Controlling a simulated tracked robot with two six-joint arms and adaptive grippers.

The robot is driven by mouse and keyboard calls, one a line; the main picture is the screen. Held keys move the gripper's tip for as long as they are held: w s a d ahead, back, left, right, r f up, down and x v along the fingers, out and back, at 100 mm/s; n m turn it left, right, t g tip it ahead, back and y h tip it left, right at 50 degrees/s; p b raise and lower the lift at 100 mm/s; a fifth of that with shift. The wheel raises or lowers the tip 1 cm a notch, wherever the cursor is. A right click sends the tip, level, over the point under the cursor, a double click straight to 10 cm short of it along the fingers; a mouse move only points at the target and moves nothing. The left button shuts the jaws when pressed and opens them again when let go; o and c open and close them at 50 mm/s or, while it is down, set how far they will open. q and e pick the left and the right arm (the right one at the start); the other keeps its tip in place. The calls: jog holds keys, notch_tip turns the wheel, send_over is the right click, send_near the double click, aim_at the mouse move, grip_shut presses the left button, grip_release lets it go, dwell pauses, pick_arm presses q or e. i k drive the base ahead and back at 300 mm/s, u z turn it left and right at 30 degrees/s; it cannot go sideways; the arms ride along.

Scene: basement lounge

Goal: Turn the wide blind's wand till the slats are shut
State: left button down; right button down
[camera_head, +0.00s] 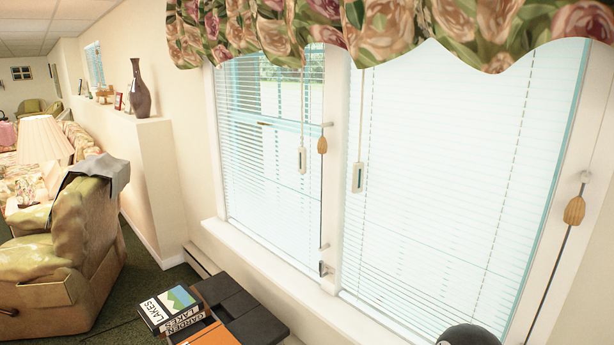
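The wide blind (440,170) covers the right window, lowered nearly to the sill. Its pale slats show as fine lines with bright light; their exact tilt is hard to tell. A thin wand (358,177) with a pale, thicker lower end hangs upright near its left edge. The valance hides the wand's top. The narrower blind (262,150) at left has visible gaps, with greenery behind its top. Its own wand (303,160) hangs near its right side. Neither of my grippers is in view, and nothing touches either wand.
Pull cords with wooden tassels hang beside the narrower blind (322,145) and at far right (574,210). A floral valance (400,30) overhangs both windows. Books (168,306) lie on a dark low surface (240,312) below. A green armchair (70,240) stands left. A dark rounded shape shows at bottom right.

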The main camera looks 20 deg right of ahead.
aim_at(302, 151)
jog(key=u, duration=0.4)
jog(key=i, duration=1.4)
jog(key=z, duration=0.8)
jog(key=i, duration=0.5)
jog(key=z, duration=0.35)
jog(key=k, duration=0.9)
jog(key=z, duration=0.2)
jog(key=i, duration=0.9)
jog(key=u, duration=0.1)
